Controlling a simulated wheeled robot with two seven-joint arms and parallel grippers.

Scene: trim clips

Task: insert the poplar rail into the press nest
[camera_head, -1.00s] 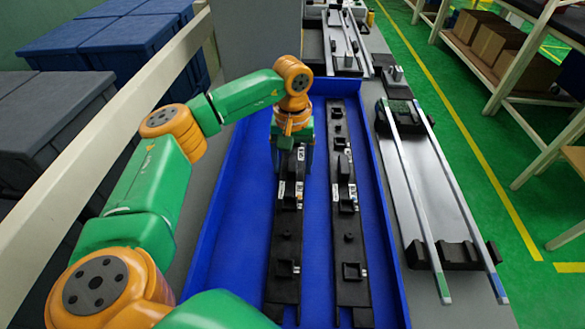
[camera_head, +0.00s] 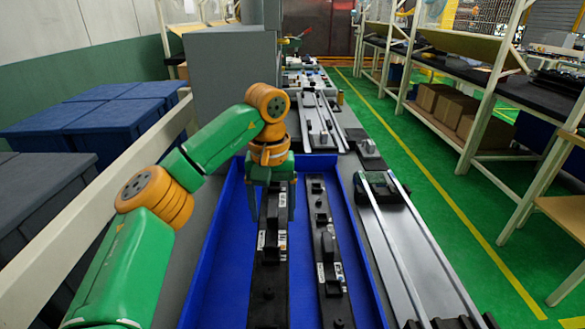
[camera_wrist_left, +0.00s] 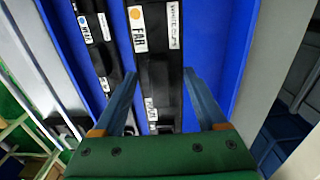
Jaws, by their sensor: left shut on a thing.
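Two long black rails with raised blocks and small labels lie side by side in a blue tray (camera_head: 215,285). My left gripper (camera_head: 272,212) reaches down over the left rail (camera_head: 267,290), toward its far part, and is shut across its width. In the left wrist view, the fingers of my left gripper (camera_wrist_left: 160,76) stand on both sides of that rail (camera_wrist_left: 160,82), which bears a "FAR" label. The other rail (camera_head: 331,275) lies apart to the right. My right gripper is not in view.
Right of the tray is a grey fixture with two long metal strips (camera_head: 405,250) and black end blocks. A similar fixture (camera_head: 318,118) stands beyond the tray. A grey cabinet (camera_head: 232,75) rises behind my left arm.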

